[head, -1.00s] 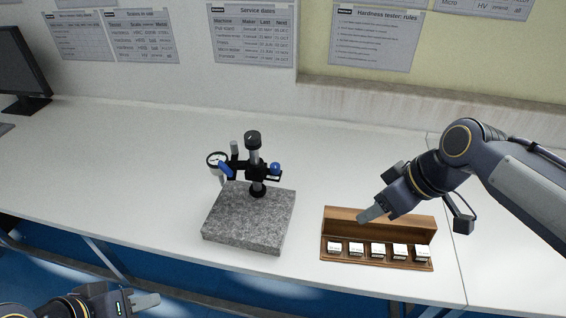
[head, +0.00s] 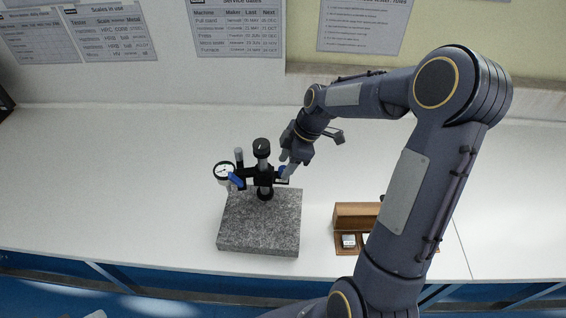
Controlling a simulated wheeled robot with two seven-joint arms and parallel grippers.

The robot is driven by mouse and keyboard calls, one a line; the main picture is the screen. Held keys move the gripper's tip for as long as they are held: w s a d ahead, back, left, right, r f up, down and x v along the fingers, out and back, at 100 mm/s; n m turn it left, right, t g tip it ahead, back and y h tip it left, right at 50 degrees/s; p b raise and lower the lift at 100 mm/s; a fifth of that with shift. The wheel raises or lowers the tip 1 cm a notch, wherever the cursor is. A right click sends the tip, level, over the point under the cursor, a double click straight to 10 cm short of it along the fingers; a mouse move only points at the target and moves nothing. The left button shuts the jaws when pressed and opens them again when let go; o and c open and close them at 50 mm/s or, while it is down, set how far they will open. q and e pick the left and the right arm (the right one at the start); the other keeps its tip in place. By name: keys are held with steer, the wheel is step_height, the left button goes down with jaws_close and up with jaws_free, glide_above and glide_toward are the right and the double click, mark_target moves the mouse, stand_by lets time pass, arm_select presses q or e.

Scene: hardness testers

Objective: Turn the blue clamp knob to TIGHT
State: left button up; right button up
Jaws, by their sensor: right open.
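A dial-gauge stand with a black post (head: 262,162) stands upright on a grey granite base (head: 259,235). The knob's markings are too small to read. Only a pale tip of my left gripper (head: 95,314) shows at the bottom left edge.
The white bench (head: 110,185) is clear to the left.

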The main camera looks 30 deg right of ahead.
steer(key=shift+a+f, duration=0.15)
steer(key=shift+f, duration=0.45)
steer(key=c, duration=1)
steer(key=shift+f+m+t+b, duration=0.2)
steer(key=shift+m+t+b, duration=0.1)
steer(key=shift+m+b, duration=0.65)
steer(key=shift+m+t+b, duration=0.3)
steer(key=shift+m+b, duration=0.05)
steer(key=shift+b, duration=0.15)
steer(key=shift+s+a+r+m+h+b, duration=0.15)
steer(key=shift+m+h+b, duration=0.25)
steer(key=shift+m, duration=0.6)
steer(key=shift+r, duration=0.1)
